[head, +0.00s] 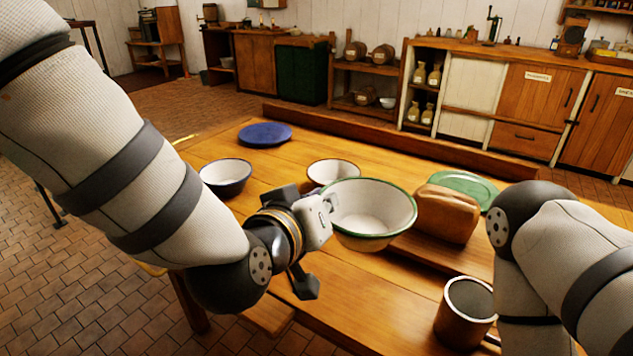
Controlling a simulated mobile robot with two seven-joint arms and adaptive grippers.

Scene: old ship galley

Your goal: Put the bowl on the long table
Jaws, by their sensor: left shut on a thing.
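A white bowl with a green rim (368,210) is upright over the long wooden table (365,290). My left gripper (328,208) is at the bowl's left side, shut on its rim. The bowl seems to be above the tabletop, but the gap under it is hard to judge. It partly hides a smaller white bowl (333,170) behind it. My right arm comes in at the right edge; its gripper is not visible.
The table also holds a blue plate (265,134), a dark-sided bowl (226,178), a bread loaf (446,213) on a board, a green plate (465,185) and a brown mug (466,312). The front left tabletop is clear. Cabinets stand behind.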

